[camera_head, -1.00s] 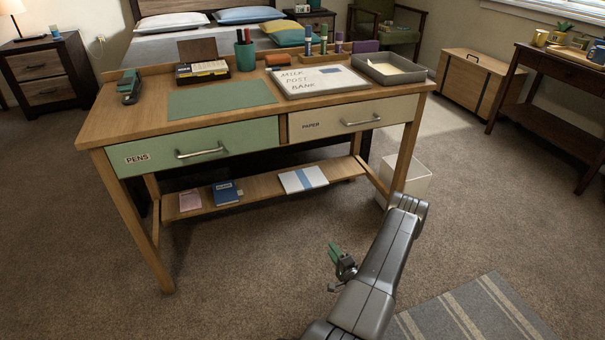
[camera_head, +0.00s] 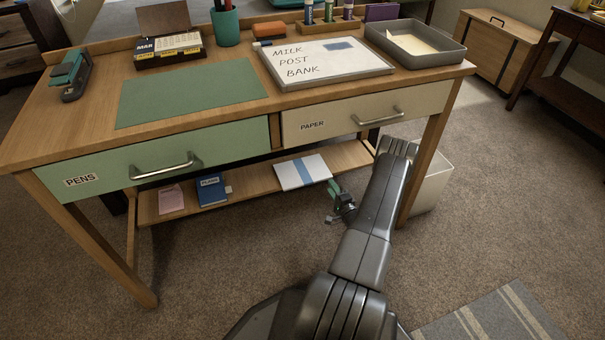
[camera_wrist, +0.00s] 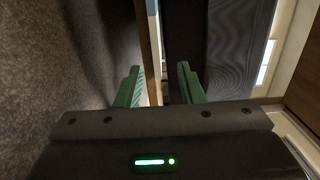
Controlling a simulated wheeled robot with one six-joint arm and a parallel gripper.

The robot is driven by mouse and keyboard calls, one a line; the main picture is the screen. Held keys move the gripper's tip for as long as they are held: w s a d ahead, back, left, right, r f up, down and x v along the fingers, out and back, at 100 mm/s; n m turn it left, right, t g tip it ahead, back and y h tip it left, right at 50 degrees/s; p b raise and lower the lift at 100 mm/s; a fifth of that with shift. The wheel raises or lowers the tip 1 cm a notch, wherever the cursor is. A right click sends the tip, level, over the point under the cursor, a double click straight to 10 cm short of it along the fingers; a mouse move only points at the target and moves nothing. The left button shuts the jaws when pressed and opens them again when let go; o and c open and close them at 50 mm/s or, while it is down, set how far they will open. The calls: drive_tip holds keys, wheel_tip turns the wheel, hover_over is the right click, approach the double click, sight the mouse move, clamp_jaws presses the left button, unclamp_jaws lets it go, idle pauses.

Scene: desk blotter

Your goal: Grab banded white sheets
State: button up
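The banded white sheets (camera_head: 293,174) lie flat on the desk's lower shelf, a white stack with a pale blue band across it. My gripper (camera_head: 334,188) is just right of the sheets in the head view, near the shelf's front edge and apart from them. In the wrist view its two green fingers (camera_wrist: 159,70) are spread with nothing held between them.
The lower shelf (camera_head: 250,190) also holds a blue book (camera_head: 210,188) and a pink pad (camera_head: 171,199). The closed PAPER drawer (camera_head: 365,115) is above the sheets. A desk leg (camera_head: 432,150) and a white bin (camera_head: 432,182) stand right of my arm.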

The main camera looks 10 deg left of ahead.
sight(326, 179)
drive_tip(key=x, duration=0.1)
drive_tip(key=b+x, duration=0.1)
drive_tip(key=x, duration=0.1)
drive_tip(key=b+x, duration=0.1)
drive_tip(key=x, duration=0.1)
drive_tip(key=shift+w+d+f, duration=0.1)
drive_tip(key=shift+w+f, duration=0.1)
drive_tip(key=shift+f, duration=0.1)
clamp_jaws()
